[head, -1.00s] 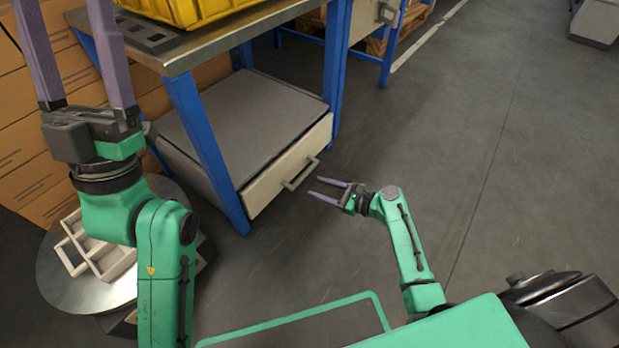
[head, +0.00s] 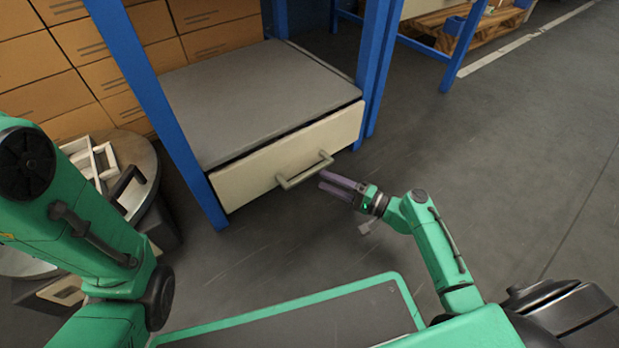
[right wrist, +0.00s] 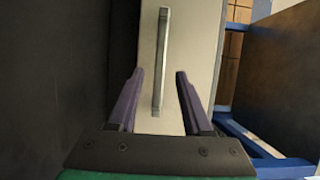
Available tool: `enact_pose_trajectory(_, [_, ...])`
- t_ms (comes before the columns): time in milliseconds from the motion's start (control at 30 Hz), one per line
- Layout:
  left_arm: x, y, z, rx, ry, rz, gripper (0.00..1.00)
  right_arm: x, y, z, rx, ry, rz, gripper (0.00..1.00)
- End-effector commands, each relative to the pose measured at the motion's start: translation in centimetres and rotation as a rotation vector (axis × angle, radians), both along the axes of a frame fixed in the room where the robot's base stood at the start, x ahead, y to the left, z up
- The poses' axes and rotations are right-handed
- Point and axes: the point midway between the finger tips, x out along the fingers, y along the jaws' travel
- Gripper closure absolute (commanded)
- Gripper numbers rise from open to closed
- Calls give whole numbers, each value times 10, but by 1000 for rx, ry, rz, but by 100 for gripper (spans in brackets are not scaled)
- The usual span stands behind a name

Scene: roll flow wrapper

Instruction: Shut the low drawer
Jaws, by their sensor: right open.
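The low drawer has a cream front (head: 240,180) with a metal bar handle (head: 306,171). It sits in a grey cabinet (head: 255,95) between blue legs. A thin dark gap shows along the top of the front. My right gripper (head: 322,181) is open, its purple fingers at the right end of the handle; I cannot tell from the head view whether they touch it. In the right wrist view the open fingers (right wrist: 158,76) point at the drawer front (right wrist: 195,50), with the handle (right wrist: 160,60) between them in the picture. My left gripper is out of view.
A round metal stand (head: 135,150) with a light-coloured rack (head: 92,160) is at the left, behind my left arm. Stacked brown boxes (head: 60,50) stand behind. A blue leg (head: 375,60) is right of the drawer. Open floor (head: 500,140) lies to the right.

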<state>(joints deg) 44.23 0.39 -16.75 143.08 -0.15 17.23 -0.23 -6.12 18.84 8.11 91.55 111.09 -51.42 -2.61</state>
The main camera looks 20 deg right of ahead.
Motion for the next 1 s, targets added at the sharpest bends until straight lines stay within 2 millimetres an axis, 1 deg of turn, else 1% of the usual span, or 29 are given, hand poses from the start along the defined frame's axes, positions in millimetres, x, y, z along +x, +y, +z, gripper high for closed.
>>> enact_pose_trajectory(33, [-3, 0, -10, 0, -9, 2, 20, 10, 10, -4, 1, -5, 2, 50])
enact_pose_trajectory(100, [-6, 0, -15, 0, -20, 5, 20, 22, 22, -4, 1, -4, 2, 50])
enact_pose_trajectory(233, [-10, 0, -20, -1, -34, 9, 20, 38, 37, -2, 0, -1, 0, 50])
enact_pose_trajectory(367, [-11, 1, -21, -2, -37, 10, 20, 45, 43, -1, 0, 0, -1, 50])
enact_pose_trajectory(567, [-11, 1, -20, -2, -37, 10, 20, 45, 43, 0, 0, 1, -1, 50])
enact_pose_trajectory(667, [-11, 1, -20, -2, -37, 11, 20, 45, 43, 0, 0, 1, -1, 84])
enact_pose_trajectory(700, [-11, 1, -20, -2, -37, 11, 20, 44, 43, 0, 0, 1, -1, 100])
enact_pose_trajectory(1000, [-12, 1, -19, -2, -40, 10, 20, 44, 43, 0, 0, 1, -1, 100])
